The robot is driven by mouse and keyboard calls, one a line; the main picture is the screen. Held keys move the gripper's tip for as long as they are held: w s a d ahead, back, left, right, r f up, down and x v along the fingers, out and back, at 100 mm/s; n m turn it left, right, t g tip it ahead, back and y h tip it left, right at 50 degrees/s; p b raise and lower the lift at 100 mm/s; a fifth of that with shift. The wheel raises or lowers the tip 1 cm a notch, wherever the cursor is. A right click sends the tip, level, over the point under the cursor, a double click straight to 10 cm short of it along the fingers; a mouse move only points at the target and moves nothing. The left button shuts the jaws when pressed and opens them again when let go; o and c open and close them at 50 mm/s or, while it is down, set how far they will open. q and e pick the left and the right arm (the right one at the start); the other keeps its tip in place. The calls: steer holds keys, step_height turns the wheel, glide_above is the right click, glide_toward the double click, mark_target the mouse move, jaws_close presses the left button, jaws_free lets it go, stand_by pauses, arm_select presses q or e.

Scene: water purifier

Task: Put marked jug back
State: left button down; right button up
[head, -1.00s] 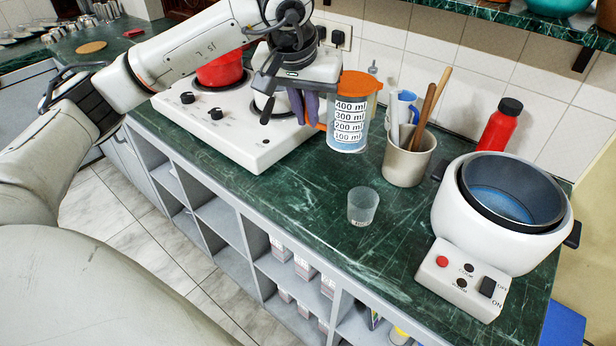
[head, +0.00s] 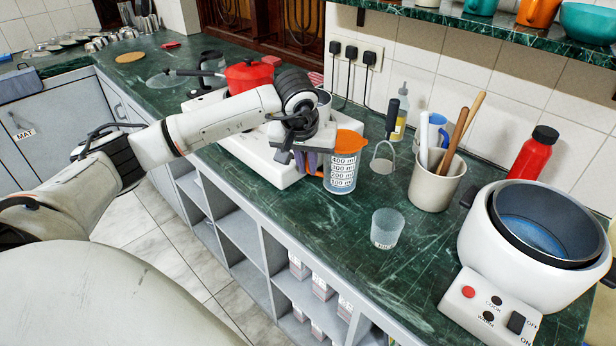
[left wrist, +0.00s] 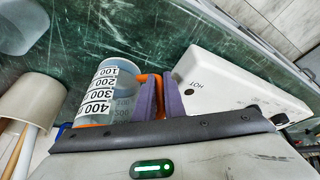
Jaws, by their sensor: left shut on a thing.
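The marked jug (head: 342,168) is clear with an orange rim and handle and a scale of ml labels. It is upright at the right front corner of the white hob, at or just above the green counter; I cannot tell if it touches. My left gripper (head: 312,161) is shut on the jug's orange handle, left of the jug. In the left wrist view the jug (left wrist: 104,92) shows beside the purple fingers (left wrist: 160,97), with the orange handle between them. My right gripper is not in view.
A small clear cup (head: 386,228) stands in front. A beige utensil pot (head: 434,187), a masher (head: 383,158) and a red bottle (head: 533,154) are to the right. A white cooker (head: 520,257) fills the right end. The white hob (head: 262,160) lies left. The front middle of the counter (head: 330,220) is clear.

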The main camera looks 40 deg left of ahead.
arm_select(q)
steer(key=shift+f, duration=1.95)
steer(key=shift+f, duration=0.15)
steer(key=c, duration=1.8)
jaws_free()
steer(key=shift+c, duration=0.2)
steer(key=shift+r+p, duration=0.3)
steer(key=b+v, duration=0.1)
steer(key=v, duration=1)
steer(key=shift+s+r, duration=0.25)
steer(key=shift+r, duration=0.1)
steer(key=shift+d, duration=0.1)
